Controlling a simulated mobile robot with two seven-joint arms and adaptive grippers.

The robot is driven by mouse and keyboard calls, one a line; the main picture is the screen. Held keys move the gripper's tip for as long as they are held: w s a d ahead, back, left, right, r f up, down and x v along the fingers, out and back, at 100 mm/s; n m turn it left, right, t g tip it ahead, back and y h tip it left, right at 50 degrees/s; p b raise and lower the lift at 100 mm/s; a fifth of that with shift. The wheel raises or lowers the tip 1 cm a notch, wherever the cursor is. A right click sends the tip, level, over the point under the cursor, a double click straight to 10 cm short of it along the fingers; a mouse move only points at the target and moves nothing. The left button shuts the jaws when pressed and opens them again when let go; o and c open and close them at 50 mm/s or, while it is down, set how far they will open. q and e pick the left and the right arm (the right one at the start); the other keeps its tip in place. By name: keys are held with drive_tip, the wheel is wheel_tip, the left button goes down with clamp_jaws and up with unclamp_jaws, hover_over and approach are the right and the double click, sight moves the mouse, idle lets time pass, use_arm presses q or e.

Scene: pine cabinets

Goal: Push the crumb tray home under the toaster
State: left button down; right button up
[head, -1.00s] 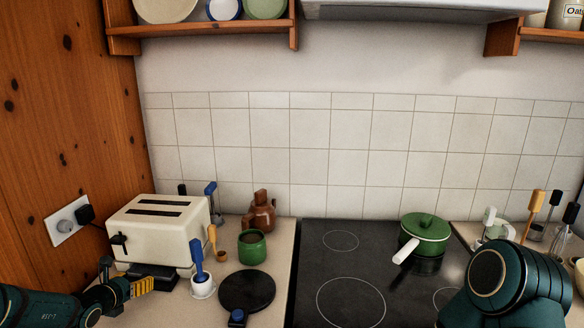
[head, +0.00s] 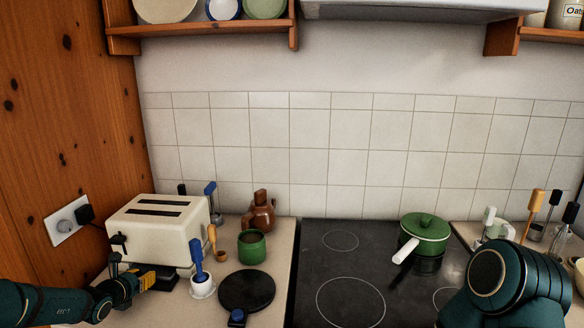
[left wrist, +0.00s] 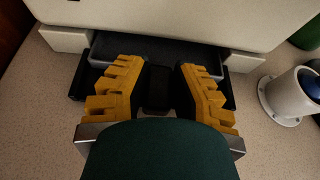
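The cream two-slot toaster (head: 160,228) stands at the left end of the counter. Its dark crumb tray (head: 170,272) sticks out from under the front; in the left wrist view the tray (left wrist: 150,49) protrudes below the toaster's lower edge (left wrist: 240,62). My left gripper (head: 150,279) is low in front of the toaster, at the tray. In the left wrist view its yellow fingers (left wrist: 160,80) are spread wide over the tray's front, with a dark piece visible between them. I cannot tell whether they touch the tray. My right gripper is out of view.
A white cup with a blue-handled brush (head: 203,287) stands just right of the tray. A black round board (head: 247,290) and a green mug (head: 252,246) are further right. The wooden cabinet side (head: 70,130) with a plugged socket bounds the left.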

use_arm(q)
drive_tip(key=shift+w, duration=0.1)
drive_tip(key=shift+w+d, duration=0.1)
drive_tip(key=shift+w, duration=1.15)
drive_tip(key=shift+b, duration=0.3)
drive_tip(key=c, duration=0.9)
unclamp_jaws()
drive_tip(key=shift+w, duration=0.1)
drive_tip(key=shift+o, duration=0.2)
drive_tip(key=shift+r, duration=0.1)
drive_tip(key=v, duration=1.2)
